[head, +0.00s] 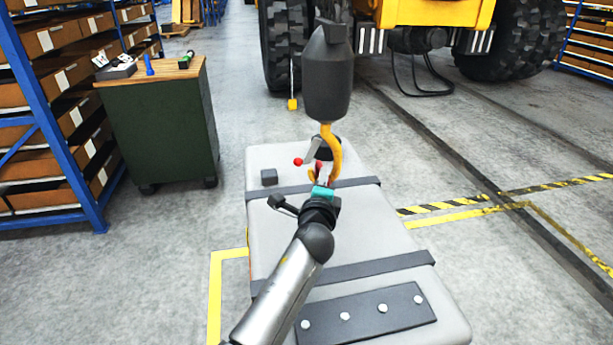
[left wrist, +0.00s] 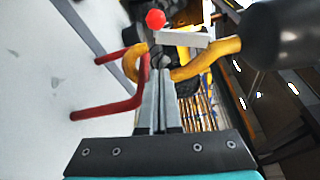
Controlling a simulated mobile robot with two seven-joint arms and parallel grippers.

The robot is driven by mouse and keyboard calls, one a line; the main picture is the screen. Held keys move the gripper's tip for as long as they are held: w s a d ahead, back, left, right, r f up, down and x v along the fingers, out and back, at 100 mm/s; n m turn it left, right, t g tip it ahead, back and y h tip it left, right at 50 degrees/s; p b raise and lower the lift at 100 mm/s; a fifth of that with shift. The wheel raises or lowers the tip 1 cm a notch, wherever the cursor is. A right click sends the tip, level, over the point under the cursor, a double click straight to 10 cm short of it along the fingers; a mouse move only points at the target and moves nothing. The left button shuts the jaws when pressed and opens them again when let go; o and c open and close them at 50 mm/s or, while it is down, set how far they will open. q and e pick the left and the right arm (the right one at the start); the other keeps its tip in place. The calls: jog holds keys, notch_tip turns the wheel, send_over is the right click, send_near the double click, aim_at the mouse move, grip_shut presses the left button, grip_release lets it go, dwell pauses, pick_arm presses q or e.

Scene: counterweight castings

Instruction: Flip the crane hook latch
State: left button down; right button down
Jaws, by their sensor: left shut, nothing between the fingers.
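The yellow crane hook (head: 335,155) hangs below a dark hook block (head: 328,80) over the grey casting (head: 285,160). Its grey latch (head: 312,150) ends in a red ball (head: 298,162). In the left wrist view the latch bar (left wrist: 183,40), red ball (left wrist: 155,19) and hook (left wrist: 215,58) show beyond the fingers. My left gripper (left wrist: 158,68) is shut and empty, its tips close to the hook and latch; contact cannot be told. A red bar loop (left wrist: 108,110) stands on the casting beside the fingers, partly hidden in the head view. My right gripper is not in view.
Dark straps (head: 375,268) and a bolted plate (head: 365,313) cross the casting; a small dark block (head: 269,177) lies on it. A green cabinet (head: 160,130) and blue shelving (head: 50,110) stand left. A large yellow vehicle (head: 450,12) stands behind. Floor at right is open.

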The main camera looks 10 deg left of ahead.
aim_at(307, 163)
pick_arm(q)
jog(key=a, duration=0.3)
jog(key=shift+w+r, duration=0.15)
jog(key=shift+r, duration=0.2)
jog(key=shift+w+a+p, duration=0.1)
jog(key=shift+a+p, duration=0.2)
jog(key=shift+a, duration=0.1)
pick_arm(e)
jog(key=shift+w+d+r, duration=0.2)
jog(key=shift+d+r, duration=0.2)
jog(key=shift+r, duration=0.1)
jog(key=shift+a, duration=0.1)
pick_arm(q)
jog(key=shift+r+p, duration=0.15)
jog(key=shift+p, duration=0.3)
jog(key=shift+a+m+p, duration=0.15)
jog(key=shift+m+p, duration=0.25)
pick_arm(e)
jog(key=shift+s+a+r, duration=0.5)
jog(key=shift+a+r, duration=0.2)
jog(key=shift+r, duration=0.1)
